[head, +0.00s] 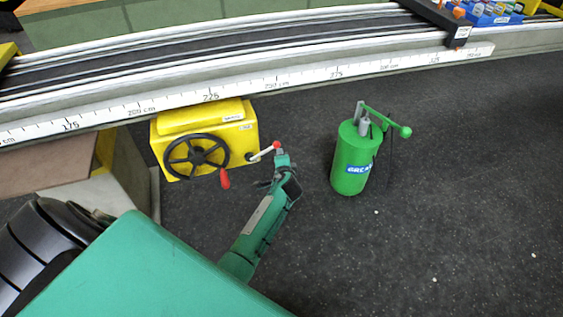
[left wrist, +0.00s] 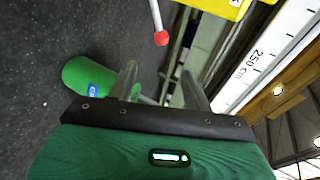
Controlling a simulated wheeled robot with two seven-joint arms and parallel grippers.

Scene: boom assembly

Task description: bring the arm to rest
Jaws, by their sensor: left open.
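My left arm comes in from the lower left, and its gripper (head: 283,160) is at the front right of a yellow box (head: 205,118). A lever (head: 263,153) with a red ball knob sticks out of the box, and the knob appears close to the fingertips in the head view. In the left wrist view the two fingers (left wrist: 160,80) are apart with no object held between them. The red knob (left wrist: 161,38) is beyond the fingertips there; I cannot tell whether it touches them. My right gripper is not in view.
A black handwheel (head: 196,152) with a red handle is on the box front. A green grease pump (head: 353,160) stands on the dark floor to the right. A rail with a white centimetre scale (head: 270,85) runs behind.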

